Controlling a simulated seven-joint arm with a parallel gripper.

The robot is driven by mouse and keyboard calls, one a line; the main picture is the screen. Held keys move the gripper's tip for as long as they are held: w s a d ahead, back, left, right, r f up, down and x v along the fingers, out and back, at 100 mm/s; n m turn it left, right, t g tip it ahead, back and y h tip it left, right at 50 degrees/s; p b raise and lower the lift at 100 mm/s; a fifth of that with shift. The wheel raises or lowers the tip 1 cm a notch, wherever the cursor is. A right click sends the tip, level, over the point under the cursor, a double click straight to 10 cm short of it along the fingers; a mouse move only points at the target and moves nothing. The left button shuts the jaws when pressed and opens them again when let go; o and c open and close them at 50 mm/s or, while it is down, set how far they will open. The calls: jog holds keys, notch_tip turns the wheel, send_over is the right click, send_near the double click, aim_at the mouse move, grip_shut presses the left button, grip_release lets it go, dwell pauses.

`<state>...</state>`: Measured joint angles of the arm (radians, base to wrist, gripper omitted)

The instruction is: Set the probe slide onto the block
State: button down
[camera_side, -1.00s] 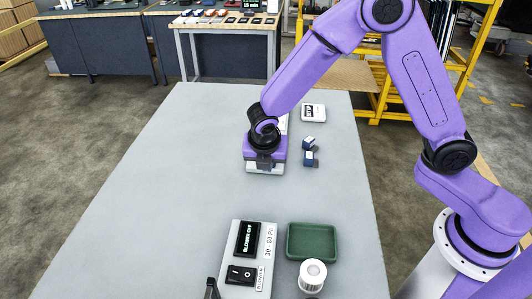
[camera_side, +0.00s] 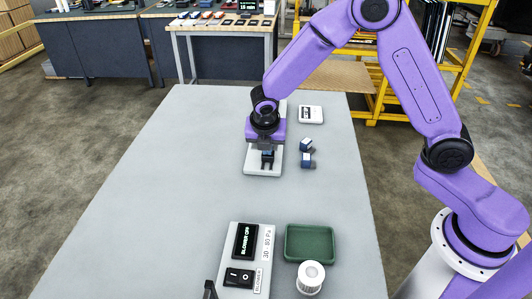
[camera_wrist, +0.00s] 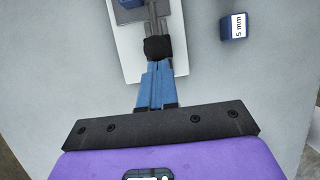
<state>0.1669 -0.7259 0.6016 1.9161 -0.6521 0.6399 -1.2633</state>
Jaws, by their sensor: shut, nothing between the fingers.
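My gripper (camera_side: 265,146) is over a white plate (camera_side: 263,172) on the grey table. In the wrist view its two blue fingers (camera_wrist: 157,48) are together at black tips, with nothing seen held between them. The plate (camera_wrist: 120,52) lies beneath them. A small dark-blue piece (camera_side: 267,157) with dark legs stands on the plate just in front of the gripper; I cannot tell whether it is the probe slide. Two small blue blocks with white faces (camera_side: 307,160) (camera_side: 306,145) sit right of the plate. One, labelled 5 mm (camera_wrist: 233,27), shows in the wrist view.
A white display unit (camera_side: 311,114) lies behind the blocks. Nearer the front are a blower switch panel (camera_side: 264,280), an empty green tray (camera_side: 310,243) and a white round cylinder (camera_side: 310,277). The left and middle of the table (camera_side: 160,200) are clear.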

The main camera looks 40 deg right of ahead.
jog(key=shift+w+d, duration=0.7)
jog(key=shift+s, duration=0.1)
jog(key=s+a+r, duration=0.5)
jog(key=r, duration=0.4)
jog(key=shift+s+a+r, duration=0.15)
jog(key=shift+s+a, duration=0.05)
jog(key=shift+a, duration=0.15)
